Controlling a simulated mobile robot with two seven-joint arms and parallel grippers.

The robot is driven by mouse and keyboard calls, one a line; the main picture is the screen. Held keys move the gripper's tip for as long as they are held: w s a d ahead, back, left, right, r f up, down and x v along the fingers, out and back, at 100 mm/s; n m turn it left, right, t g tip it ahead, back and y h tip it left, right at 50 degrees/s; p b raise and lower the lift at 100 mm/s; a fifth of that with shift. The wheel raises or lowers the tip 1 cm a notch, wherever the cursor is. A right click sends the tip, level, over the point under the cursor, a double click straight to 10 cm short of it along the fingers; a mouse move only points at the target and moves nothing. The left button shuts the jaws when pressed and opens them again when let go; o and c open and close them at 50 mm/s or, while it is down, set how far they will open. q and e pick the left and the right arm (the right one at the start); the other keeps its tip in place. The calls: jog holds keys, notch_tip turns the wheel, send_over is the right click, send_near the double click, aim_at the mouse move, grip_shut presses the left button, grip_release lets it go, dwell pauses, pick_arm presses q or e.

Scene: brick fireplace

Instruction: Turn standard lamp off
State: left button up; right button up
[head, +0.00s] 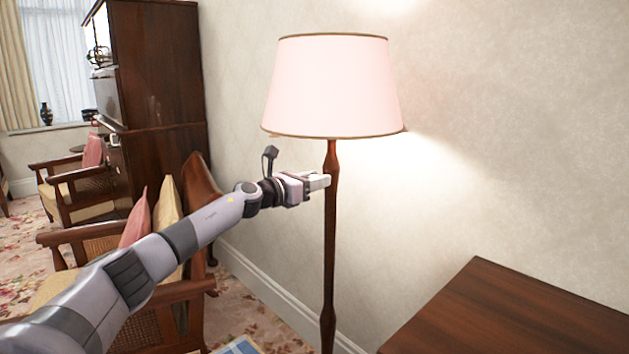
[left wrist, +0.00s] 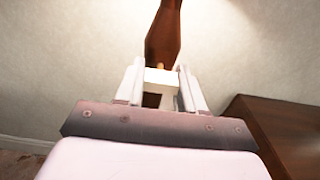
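The standard lamp has a pink-white shade (head: 333,88) and a dark wooden pole (head: 330,255). It is lit, with a bright glow on the wall. My left gripper (head: 322,182) reaches in from the left to the pole's upper part, below the shade. In the left wrist view the pole (left wrist: 163,35) rises straight ahead of my left gripper (left wrist: 161,80). A pale block shows between its two side pieces, and a small yellowish spot shows just above it against the pole. I cannot tell whether the fingertips touch the pole. My right gripper is out of view.
A dark wooden table (head: 500,315) stands at the lower right. A cushioned armchair (head: 185,290) stands below my left arm, and another armchair (head: 75,195) is farther left. A tall dark cabinet (head: 155,90) stands against the wall behind.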

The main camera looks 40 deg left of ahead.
pick_arm(q)
jog(key=shift+n+p, duration=0.3)
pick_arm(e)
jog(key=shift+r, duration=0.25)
pick_arm(q)
jog(key=shift+r+n+p, duration=0.15)
jog(key=shift+n+p, duration=0.55)
jog(key=shift+n, duration=0.3)
jog(key=n+p, duration=0.3)
jog(key=n, duration=0.2)
jog(key=shift+p, duration=0.35)
jog(key=shift+n+p, duration=0.65)
jog(key=shift+n, duration=0.45)
jog(key=shift+n+p, duration=0.55)
jog(key=shift+n, duration=0.35)
jog(key=n+p, duration=0.2)
jog(key=n, duration=0.1)
jog(key=shift+n+p, duration=0.85)
jog(key=shift+n, duration=0.85)
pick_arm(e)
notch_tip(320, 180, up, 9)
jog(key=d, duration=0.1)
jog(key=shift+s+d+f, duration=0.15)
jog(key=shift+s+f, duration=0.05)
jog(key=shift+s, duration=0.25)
